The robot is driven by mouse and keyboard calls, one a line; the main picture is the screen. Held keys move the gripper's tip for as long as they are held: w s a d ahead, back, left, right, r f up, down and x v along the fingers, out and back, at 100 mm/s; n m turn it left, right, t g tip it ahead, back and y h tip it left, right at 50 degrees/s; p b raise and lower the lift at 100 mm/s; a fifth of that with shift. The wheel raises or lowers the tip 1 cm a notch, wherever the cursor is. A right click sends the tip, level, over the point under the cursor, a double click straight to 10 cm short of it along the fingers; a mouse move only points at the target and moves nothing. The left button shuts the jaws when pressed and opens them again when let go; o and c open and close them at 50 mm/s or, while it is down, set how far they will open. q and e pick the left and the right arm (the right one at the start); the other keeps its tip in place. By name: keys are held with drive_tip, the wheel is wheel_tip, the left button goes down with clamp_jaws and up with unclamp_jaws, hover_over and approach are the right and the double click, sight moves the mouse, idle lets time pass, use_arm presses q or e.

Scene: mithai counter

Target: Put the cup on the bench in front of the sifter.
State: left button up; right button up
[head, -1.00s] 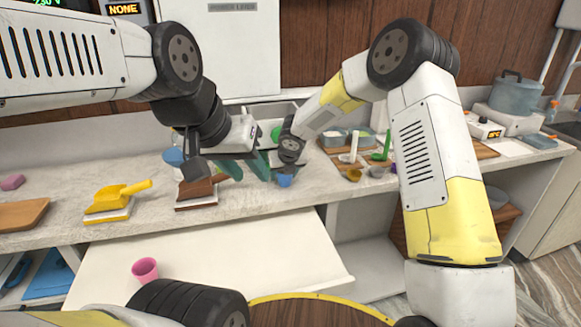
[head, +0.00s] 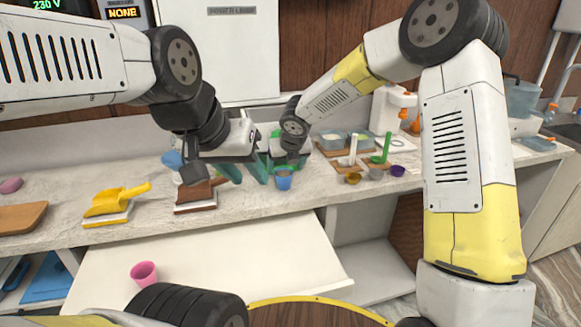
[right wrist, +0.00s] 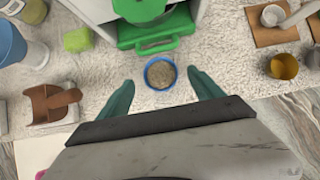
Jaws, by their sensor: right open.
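The blue cup (head: 284,181) stands upright on the bench (head: 330,187), with grainy brownish contents visible in the right wrist view (right wrist: 160,73). The white and green machine that looks like the sifter (right wrist: 157,36) is right behind it, largely hidden by my arms in the head view. My right gripper (right wrist: 162,76) is open, its teal fingers on either side of the cup with gaps between. My left gripper (head: 245,172) is open and appears empty, left of the cup in the head view.
A brown scoop (right wrist: 52,104) and a yellow scoop (head: 112,203) lie to the left. Small measuring cups (head: 375,174) and a board with tubs stand to the right. A pink cup (head: 144,273) sits on the lower white surface. A green block (right wrist: 77,40) lies beside the machine.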

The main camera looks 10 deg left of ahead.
drive_tip(key=s+d+r+m+h, duration=0.1)
drive_tip(key=s+d+r+m, duration=0.55)
drive_tip(key=d+m, duration=0.25)
drive_tip(key=s+d+r+m+h, duration=0.2)
drive_tip(key=s+d+r+m, duration=0.4)
drive_tip(key=d+r+m, duration=0.3)
drive_tip(key=s+d+m+y, duration=0.1)
drive_tip(key=s+d+m, duration=0.1)
drive_tip(key=s+m, duration=0.4)
drive_tip(key=s+d+m, duration=0.3)
drive_tip(key=s+m, duration=0.3)
drive_tip(key=m, duration=0.2)
drive_tip(key=s+d+r+m+y, duration=0.1)
drive_tip(key=s+d+m, duration=0.2)
drive_tip(key=s+m, duration=0.4)
drive_tip(key=shift+d+m+y, duration=0.2)
drive_tip(key=shift+m+y, duration=0.1)
drive_tip(key=shift+m, duration=0.2)
drive_tip(key=shift+s+r, duration=0.1)
drive_tip(key=shift+s, duration=0.05)
